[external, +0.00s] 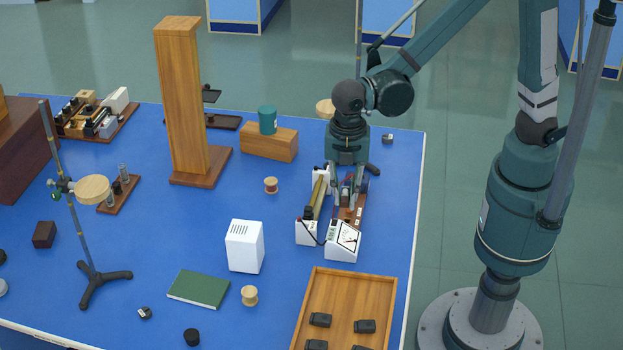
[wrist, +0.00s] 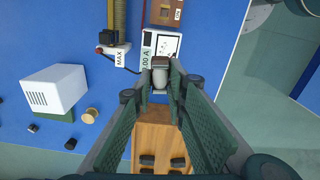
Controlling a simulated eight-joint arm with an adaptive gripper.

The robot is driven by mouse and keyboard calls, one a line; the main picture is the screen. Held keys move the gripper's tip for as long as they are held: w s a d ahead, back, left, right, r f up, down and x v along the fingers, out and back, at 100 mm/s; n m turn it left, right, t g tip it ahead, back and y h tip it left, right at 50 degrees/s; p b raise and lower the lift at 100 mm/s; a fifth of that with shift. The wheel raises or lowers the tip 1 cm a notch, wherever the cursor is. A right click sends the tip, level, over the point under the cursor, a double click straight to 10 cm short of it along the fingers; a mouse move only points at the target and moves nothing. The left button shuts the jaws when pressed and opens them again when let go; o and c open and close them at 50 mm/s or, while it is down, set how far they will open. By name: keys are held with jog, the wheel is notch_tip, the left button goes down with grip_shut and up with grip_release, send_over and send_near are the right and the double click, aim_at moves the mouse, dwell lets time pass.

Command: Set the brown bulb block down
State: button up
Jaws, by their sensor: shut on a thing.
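My gripper (external: 345,200) points down over the right part of the blue bench, just behind the white meter (external: 343,243). In the wrist view its green fingers (wrist: 161,80) are closed on a small piece with a pale, rounded top (wrist: 160,74), which I take to be the bulb block.
A long rheostat (external: 317,193) stands left of my gripper, wired near the meter. A wooden tray (external: 303,310) with several dark blocks lies in front. A white box (external: 245,246), green book (external: 198,288) and spools stand left. Bare blue bench (external: 392,205) lies to the right.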

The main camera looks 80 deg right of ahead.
jog(key=w+f+m, duration=0.1)
jog(key=w+f, duration=0.1)
jog(key=w, duration=3.1)
jog(key=shift+s+a+f+p, duration=0.1)
jog(key=shift+a+f+p, duration=0.1)
jog(key=shift+f, duration=1)
jog(key=shift+s+a+f+p, duration=0.1)
jog(key=shift+f+p, duration=0.1)
jog(key=shift+f, duration=0.95)
jog(key=shift+f+b, duration=0.35)
jog(key=shift+f, duration=2.75)
jog(key=shift+f, duration=0.1)
jog(key=shift+f, duration=1.75)
jog(key=shift+f+b, duration=0.2)
jog(key=shift+b, duration=0.1)
